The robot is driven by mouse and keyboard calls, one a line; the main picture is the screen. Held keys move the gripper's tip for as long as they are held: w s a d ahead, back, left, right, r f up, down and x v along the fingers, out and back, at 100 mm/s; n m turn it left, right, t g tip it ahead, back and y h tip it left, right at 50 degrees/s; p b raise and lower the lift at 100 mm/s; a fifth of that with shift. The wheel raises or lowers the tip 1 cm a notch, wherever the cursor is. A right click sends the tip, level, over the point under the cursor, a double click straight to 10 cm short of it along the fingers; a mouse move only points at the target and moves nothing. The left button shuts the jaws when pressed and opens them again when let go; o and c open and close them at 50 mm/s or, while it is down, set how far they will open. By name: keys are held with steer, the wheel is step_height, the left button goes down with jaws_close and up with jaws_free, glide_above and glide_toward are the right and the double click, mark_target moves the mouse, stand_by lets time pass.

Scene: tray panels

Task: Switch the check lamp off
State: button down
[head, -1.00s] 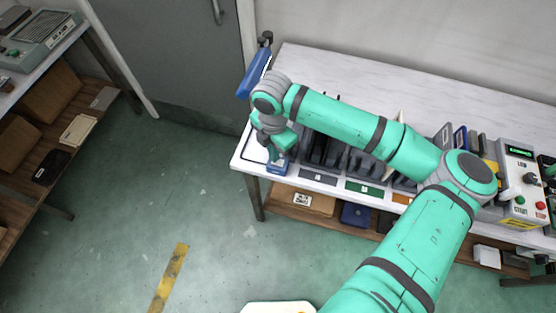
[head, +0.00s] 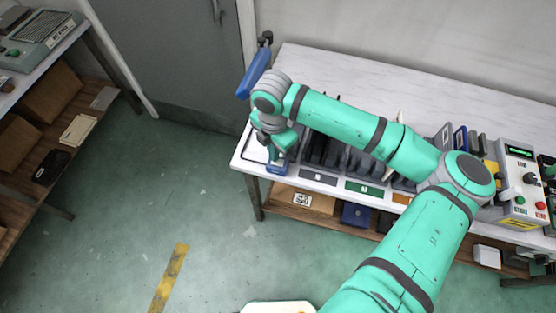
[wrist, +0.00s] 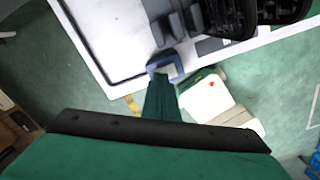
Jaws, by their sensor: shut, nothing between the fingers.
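The check lamp has a blue bar-shaped head (head: 255,72) at the table's left end in the head view. Part of its stand is hidden by my arm. A small blue block (head: 278,168) sits at the table's front left corner. It shows in the wrist view as a blue piece (wrist: 155,66) with a pale grey face, just beyond my fingertips. I cannot tell its switch position or whether the lamp is lit. My gripper (head: 273,152) is shut and empty, directly over or against the block. In the wrist view my gripper (wrist: 162,82) partly covers the block; contact is unclear.
The white table (head: 300,62) carries a row of dark upright panels (head: 322,150) right of my gripper. A control box (head: 518,180) with knobs and buttons stands at the far right. A wooden shelf (head: 305,200) with boxes lies below.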

steer(key=shift+r, duration=2.95)
